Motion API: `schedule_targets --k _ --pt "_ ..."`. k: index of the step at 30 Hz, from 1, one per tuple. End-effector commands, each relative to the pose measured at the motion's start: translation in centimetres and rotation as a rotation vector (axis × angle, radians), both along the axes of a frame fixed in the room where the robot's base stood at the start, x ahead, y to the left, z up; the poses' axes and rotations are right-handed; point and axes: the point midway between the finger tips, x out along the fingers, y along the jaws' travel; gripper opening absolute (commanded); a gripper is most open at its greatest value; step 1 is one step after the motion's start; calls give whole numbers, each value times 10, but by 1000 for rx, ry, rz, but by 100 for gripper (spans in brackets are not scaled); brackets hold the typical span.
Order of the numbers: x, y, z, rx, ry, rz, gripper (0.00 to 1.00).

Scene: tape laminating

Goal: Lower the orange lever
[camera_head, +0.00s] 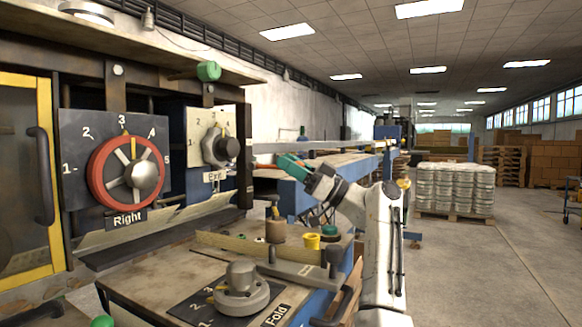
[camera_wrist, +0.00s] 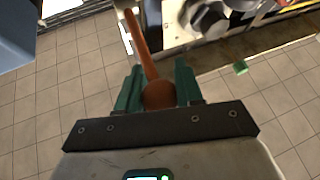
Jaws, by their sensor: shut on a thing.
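The orange lever (camera_wrist: 143,48) is a slim rod with a round brown-orange knob (camera_wrist: 158,95) at its near end. In the wrist view the rod runs from the knob up and slightly left. My gripper (camera_wrist: 160,74) has its dark green fingers on either side of the knob and is shut on it. In the head view my white arm stands right of the workbench, with teal parts near its upper end. I cannot make out the lever or the grip on it there.
A machine panel with a red dial (camera_head: 104,172) marked "Right" and a grey "Exit" dial (camera_head: 215,147) stands at the left. A grey "Fold" dial (camera_head: 240,292) is on the workbench (camera_head: 150,275). Wrapped pallet goods (camera_head: 455,188) stand beyond.

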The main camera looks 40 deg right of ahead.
Motion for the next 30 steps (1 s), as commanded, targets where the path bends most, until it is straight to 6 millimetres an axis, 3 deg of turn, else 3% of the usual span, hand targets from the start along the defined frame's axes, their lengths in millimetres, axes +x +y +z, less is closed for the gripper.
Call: schedule_targets --k 5,6,13,23,30 --pt "0 0 -1 -2 2 1 0" --pt "0 0 -1 -2 2 1 37" --pt "0 0 0 -1 0 -1 59" --pt "-2 -2 -2 0 0 -1 60" --pt "-30 -25 -8 -1 -1 -5 60"
